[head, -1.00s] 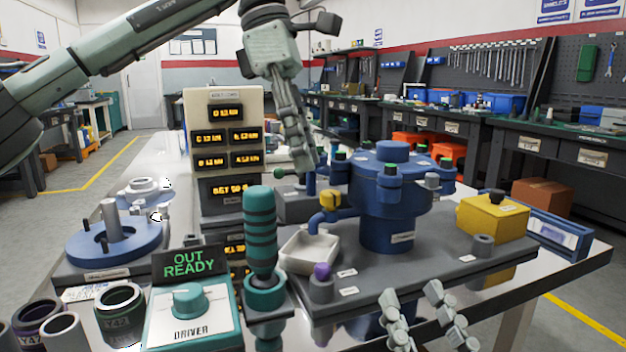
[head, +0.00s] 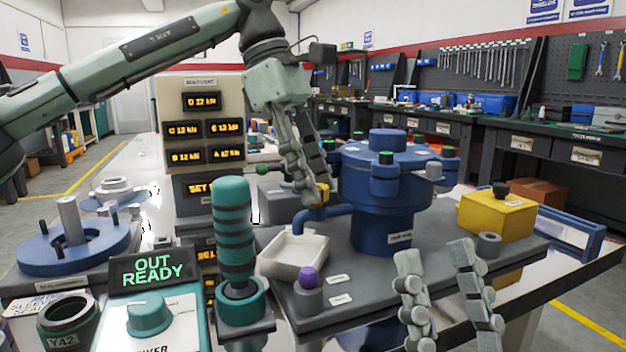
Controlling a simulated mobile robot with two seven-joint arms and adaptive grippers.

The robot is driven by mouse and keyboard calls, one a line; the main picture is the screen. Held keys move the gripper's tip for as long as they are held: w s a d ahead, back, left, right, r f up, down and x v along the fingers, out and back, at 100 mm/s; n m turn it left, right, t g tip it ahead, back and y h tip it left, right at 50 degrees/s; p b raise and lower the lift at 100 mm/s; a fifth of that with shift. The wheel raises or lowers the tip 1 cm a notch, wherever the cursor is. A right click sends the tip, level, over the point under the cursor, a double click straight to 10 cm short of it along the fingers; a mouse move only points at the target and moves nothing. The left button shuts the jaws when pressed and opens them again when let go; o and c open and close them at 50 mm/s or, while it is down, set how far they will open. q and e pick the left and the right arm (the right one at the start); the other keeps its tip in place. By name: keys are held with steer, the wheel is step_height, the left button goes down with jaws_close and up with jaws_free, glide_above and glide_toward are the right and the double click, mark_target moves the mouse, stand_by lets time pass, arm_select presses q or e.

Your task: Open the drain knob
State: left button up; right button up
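A small yellow knob (head: 321,191) sits on the blue outlet pipe (head: 318,213) at the left of the blue chamber (head: 385,215), above a white tray (head: 292,252). I take it for the drain knob. My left gripper (head: 309,198) comes down from above, its fingertips right at this knob and partly covering it. The fingers look close together; whether they touch or grip the knob cannot be told. My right gripper (head: 452,298) is at the bottom right, fingers well apart and empty, in front of the chamber's base plate.
A purple knob (head: 308,277) on a grey post and a teal driver (head: 232,235) in its holder stand left of the chamber. A yellow box (head: 497,214) with a black knob is to the right. A display panel (head: 203,125) stands behind left.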

arm_select(q)
jaws_close()
